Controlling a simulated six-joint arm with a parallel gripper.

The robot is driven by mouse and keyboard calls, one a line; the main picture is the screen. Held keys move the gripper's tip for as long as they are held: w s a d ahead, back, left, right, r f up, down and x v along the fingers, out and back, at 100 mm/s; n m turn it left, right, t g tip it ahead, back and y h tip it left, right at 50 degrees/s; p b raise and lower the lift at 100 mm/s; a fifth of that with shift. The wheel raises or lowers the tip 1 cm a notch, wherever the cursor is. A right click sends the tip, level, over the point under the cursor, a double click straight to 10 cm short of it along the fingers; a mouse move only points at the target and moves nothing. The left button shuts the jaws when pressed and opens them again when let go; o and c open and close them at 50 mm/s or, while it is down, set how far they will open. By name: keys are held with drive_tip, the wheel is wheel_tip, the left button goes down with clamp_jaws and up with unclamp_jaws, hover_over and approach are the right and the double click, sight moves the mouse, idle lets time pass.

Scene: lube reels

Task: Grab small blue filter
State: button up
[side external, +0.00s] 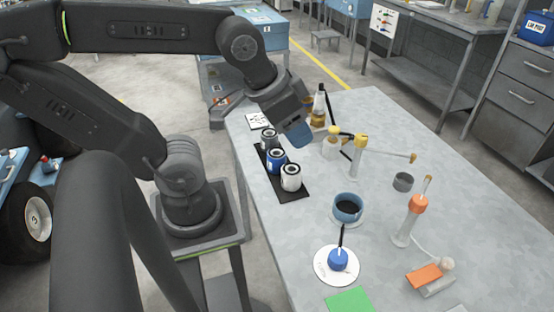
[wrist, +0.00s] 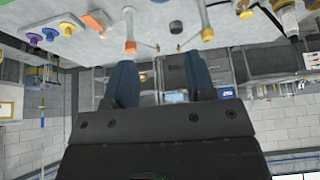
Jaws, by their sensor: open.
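A blue filter (side external: 277,162) stands upright on a black mat (side external: 295,196) at the table's near left edge. It is the middle one in a row of three cans, between a dark grey-and-white can (side external: 268,139) and a white can (side external: 290,177). My gripper (side external: 300,138) has blue fingers and hangs above the table, up and right of the row in the side external view, apart from the filter. The wrist view shows my gripper (wrist: 161,72) with its fingers apart and nothing between them. I cannot make out the blue filter in the wrist view.
The table's far right is clear.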

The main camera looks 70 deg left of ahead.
drive_tip(key=o, duration=0.7)
drive_tip(key=shift+c, duration=0.2)
drive_tip(key=n+g, duration=0.5)
drive_tip(key=n, duration=1.6)
approach(277, 152)
drive_tip(key=shift+n+g, duration=0.3)
drive_tip(key=shift+n, duration=0.1)
drive_tip(key=f, duration=0.5)
drive_tip(key=shift+w+d+f, duration=0.2)
drive_tip(key=shift+f, duration=0.05)
drive_tip(key=shift+a+f, duration=0.2)
drive_tip(key=shift+f, duration=2.7)
